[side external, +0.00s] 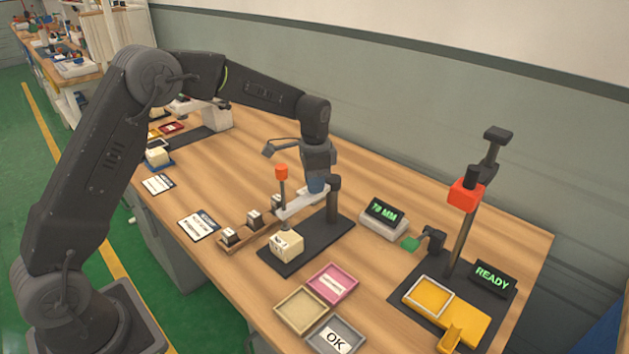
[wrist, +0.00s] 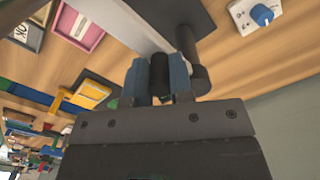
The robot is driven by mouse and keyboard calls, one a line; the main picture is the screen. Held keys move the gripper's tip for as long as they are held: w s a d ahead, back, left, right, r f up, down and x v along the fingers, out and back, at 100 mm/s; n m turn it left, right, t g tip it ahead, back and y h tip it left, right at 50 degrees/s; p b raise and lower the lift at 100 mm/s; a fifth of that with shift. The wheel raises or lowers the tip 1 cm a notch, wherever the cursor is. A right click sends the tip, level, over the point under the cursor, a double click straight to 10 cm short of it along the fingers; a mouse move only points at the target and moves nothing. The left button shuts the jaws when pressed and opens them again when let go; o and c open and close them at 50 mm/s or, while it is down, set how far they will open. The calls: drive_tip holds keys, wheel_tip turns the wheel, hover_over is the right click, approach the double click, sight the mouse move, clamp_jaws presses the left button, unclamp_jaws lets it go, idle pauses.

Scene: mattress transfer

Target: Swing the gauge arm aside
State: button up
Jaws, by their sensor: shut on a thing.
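The gauge arm (side external: 297,206) is a pale bar joined to a dark post (side external: 333,200) on a black base plate (side external: 322,246). A red-capped dark stem (side external: 282,174) stands at its other end. My gripper (side external: 317,188) points down onto the bar near the post. In the wrist view my gripper (wrist: 160,85) has its blue fingers shut on a short dark peg (wrist: 160,72) at the bar (wrist: 135,25). The thick post (wrist: 192,60) is right beside the fingers.
A "70 MM" display (side external: 384,217) stands right of the post. A rack (side external: 240,239) of small weights lies left. Pink (side external: 333,285), tan (side external: 300,308) and grey "OK" trays (side external: 336,338) lie in front. A yellow fixture (side external: 455,312) with a tall red-headed stand (side external: 466,196) is at the right.

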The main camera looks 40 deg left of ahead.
clamp_jaws()
drive_tip(key=shift+d+n, duration=0.15)
drive_tip(key=shift+n, duration=0.15)
drive_tip(key=w+d+n, duration=0.4)
drive_tip(key=d+n, duration=0.1)
drive_tip(key=n, duration=0.8)
drive_tip(key=shift+w+d, duration=0.15)
drive_tip(key=shift+d, duration=0.25)
drive_tip(key=shift+w+n, duration=0.1)
drive_tip(key=shift+n, duration=0.2)
drive_tip(key=o, duration=0.6)
unclamp_jaws()
